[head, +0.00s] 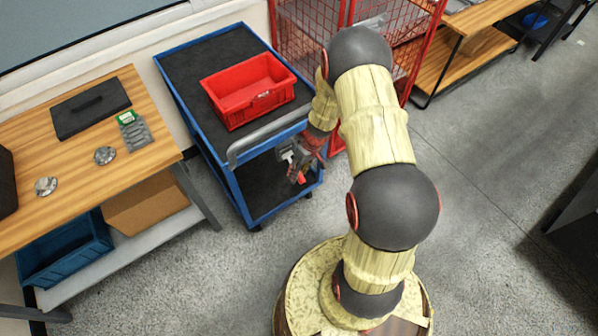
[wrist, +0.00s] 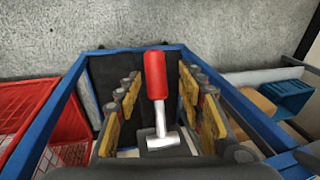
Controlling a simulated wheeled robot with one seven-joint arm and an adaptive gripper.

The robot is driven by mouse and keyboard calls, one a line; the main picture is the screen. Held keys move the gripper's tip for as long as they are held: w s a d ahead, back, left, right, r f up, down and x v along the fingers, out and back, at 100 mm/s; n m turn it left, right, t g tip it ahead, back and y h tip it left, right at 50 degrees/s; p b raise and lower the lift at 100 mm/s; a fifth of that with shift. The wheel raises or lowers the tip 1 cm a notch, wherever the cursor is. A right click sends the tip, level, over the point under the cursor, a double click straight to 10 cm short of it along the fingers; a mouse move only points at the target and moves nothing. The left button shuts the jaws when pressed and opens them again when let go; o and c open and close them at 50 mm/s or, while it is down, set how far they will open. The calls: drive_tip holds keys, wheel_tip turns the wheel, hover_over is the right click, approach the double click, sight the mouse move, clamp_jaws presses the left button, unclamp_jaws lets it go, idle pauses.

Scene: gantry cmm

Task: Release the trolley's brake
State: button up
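The trolley has a blue frame (head: 203,147), dark shelves and a grey push bar (head: 262,137). It stands left of my arm in the head view, and its blue frame also shows in the wrist view (wrist: 56,113). A lever with a red grip (wrist: 155,76) and a silver metal stem and crosspiece (wrist: 160,136), apparently the brake, is in the middle of the wrist view. My gripper (wrist: 159,88) is open, with its yellow-padded fingers on either side of the lever and gaps visible on both sides. In the head view, my gripper (head: 303,157) is at the trolley's near end, below the push bar.
A red bin (head: 232,106) sits on the trolley's top shelf. A wooden workbench (head: 60,167) with small parts stands at left, with a blue bin (head: 66,253) below. A red mesh cage (head: 300,35) stands behind the trolley. The floor at right is largely clear.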

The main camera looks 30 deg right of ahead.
drive_tip(key=v, duration=1.2)
idle(0.4)
